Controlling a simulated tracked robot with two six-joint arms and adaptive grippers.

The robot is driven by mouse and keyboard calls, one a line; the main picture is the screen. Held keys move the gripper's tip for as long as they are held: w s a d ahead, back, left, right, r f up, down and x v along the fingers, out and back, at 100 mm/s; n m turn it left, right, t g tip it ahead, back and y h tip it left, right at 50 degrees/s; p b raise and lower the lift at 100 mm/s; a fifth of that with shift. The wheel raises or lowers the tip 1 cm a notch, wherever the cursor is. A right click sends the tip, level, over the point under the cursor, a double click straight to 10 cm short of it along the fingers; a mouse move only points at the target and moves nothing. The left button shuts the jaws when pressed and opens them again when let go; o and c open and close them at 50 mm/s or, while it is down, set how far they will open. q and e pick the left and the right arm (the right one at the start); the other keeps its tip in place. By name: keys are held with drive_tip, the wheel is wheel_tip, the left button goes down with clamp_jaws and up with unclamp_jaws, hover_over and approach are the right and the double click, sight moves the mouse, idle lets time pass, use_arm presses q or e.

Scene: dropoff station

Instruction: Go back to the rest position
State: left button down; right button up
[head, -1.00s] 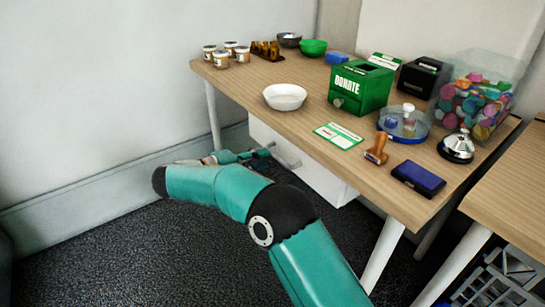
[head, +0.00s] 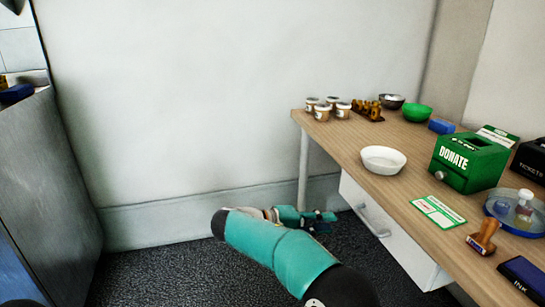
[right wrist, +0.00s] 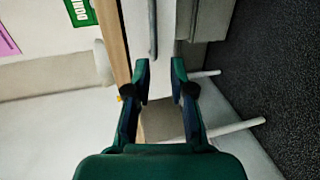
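My right arm comes in from the bottom of the head view. Its teal gripper (head: 318,218) is low beside the table, left of the white drawer front (head: 395,250) and its grey handle (head: 370,221). In the right wrist view the two fingers of this gripper (right wrist: 160,73) are apart with nothing between them. The drawer handle (right wrist: 152,30) shows ahead of the fingertips, apart from them. My left gripper is in neither view.
The wooden table (head: 400,178) holds a white bowl (head: 383,160), a green donation box (head: 468,160), several small jars (head: 322,113) and a stamp (head: 484,237). A grey cabinet (head: 45,170) stands at the left. The dark floor (head: 160,270) between is clear.

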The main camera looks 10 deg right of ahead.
drive_tip(key=s+f+n+g+y, duration=0.1)
drive_tip(key=s+f+n+y, duration=0.3)
drive_tip(key=f, duration=1)
drive_tip(key=s+f+n+g+y, duration=0.2)
drive_tip(key=s+f+y, duration=0.25)
drive_tip(key=f, duration=1.05)
drive_tip(key=s+a+f+m+g+y, duration=0.1)
drive_tip(key=s+a+f+m+y, duration=0.3)
drive_tip(key=s, duration=0.5)
drive_tip(key=s+a+f+m+y, duration=0.2)
drive_tip(key=s+a+f+y, duration=0.35)
drive_tip(key=s, duration=0.25)
drive_tip(key=s+d+m+t+y, duration=0.1)
drive_tip(key=s+d+m+t, duration=0.1)
drive_tip(key=s+m, duration=0.2)
wheel_tip(320, 180, up, 36)
drive_tip(key=p, duration=3.7)
drive_tip(key=shift+s+d, duration=0.25)
drive_tip(key=shift+d, duration=0.15)
